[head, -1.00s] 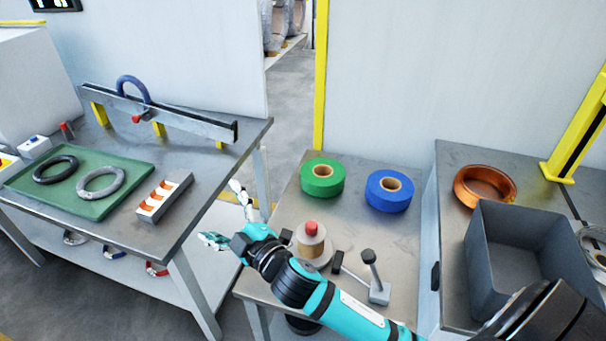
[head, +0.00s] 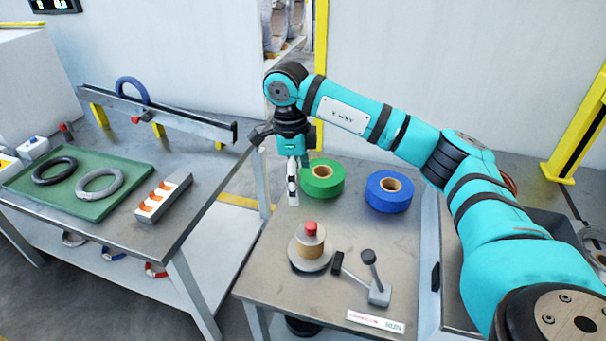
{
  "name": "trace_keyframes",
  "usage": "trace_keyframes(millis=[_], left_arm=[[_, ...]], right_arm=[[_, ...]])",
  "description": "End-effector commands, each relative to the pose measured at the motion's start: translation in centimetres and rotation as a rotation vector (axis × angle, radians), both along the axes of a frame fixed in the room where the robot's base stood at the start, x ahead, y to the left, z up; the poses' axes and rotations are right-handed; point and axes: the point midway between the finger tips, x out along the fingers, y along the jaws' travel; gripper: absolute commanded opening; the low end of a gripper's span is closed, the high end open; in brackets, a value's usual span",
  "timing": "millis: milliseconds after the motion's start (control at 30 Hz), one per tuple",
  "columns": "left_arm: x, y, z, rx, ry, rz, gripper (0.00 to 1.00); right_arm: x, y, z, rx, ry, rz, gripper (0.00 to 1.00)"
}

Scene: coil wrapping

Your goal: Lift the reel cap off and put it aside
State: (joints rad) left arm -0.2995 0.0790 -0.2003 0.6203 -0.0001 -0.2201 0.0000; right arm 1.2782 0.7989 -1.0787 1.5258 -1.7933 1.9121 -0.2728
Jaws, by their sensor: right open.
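The reel (head: 308,249) stands on the middle table with a tan core on a pale round flange. The reel cap (head: 310,229), a small red piece, sits on top of it. My right gripper (head: 293,195) points down above the table's far left part, behind and slightly left of the cap in the picture. It is open and apart from the cap, with nothing seen between its fingers. My left gripper is not in view.
A green tape roll (head: 322,179) and a blue tape roll (head: 389,191) lie at the back of the table. A grey lever stand (head: 377,288) is right of the reel. The middle table's front left is bare.

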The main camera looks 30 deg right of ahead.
Motion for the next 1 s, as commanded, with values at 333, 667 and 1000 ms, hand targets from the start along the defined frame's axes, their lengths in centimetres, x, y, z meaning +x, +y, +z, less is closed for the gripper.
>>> trace_keyframes(millis=[333, 667, 1000], left_arm=[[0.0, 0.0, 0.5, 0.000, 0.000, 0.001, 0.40], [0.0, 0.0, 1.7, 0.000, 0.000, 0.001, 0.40], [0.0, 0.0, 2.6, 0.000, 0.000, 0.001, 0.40]], right_arm=[[-0.5, -1.8, -1.9, -0.053, 0.017, -0.017, 1.00], [-1.0, -2.4, -8.5, -0.051, 0.017, -0.017, 1.00], [-1.4, -2.9, -14.5, -0.050, 0.015, -0.017, 1.00]])
